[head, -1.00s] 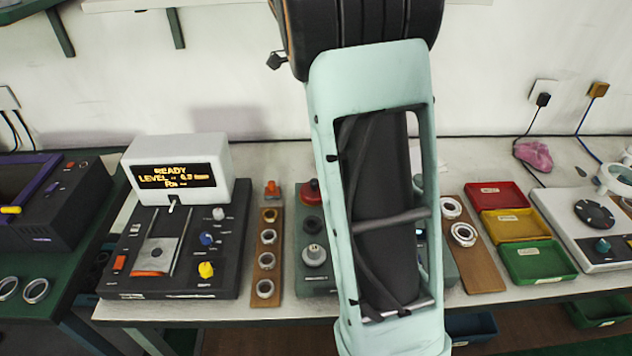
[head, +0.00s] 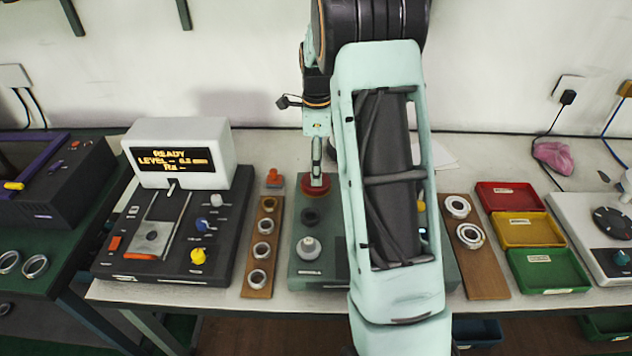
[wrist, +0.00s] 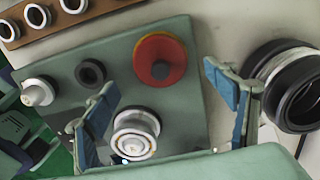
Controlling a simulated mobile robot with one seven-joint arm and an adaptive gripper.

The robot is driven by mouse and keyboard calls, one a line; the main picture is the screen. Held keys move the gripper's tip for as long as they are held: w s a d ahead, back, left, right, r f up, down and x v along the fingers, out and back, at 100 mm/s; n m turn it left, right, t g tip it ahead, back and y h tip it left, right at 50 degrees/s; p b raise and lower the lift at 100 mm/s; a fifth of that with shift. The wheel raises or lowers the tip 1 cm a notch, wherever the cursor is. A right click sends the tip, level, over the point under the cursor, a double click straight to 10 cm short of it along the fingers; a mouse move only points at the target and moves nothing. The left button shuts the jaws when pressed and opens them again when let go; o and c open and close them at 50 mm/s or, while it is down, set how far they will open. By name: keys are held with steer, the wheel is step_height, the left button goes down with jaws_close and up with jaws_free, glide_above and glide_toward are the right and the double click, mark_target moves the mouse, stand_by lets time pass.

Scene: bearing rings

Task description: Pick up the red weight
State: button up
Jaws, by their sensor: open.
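The red weight (wrist: 150,48) is a round red disc with a dark centre knob, on the green plate (wrist: 195,118) in the wrist view. In the head view the red weight (head: 304,186) shows at the plate's back left, partly covered by my gripper (head: 317,170). In the wrist view my gripper (wrist: 159,76) is open, with one blue-grey finger to the left below the weight and the other to its right. Nothing is held between them. I cannot tell the height of the fingertips above the weight.
A white and metal round part (wrist: 136,130), a black ring (wrist: 90,72) and a white knobbed part (wrist: 38,92) share the plate. Larger black rings (wrist: 300,95) lie to the right. A wooden board with rings (head: 260,262) is left of the plate.

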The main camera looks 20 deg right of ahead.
step_height(320, 180, down, 5)
steer(key=shift+w+a+f, duration=0.1)
stand_by(0.3)
steer(key=c, duration=1.8)
steer(key=shift+c, duration=0.3)
steer(key=shift+r, duration=0.2)
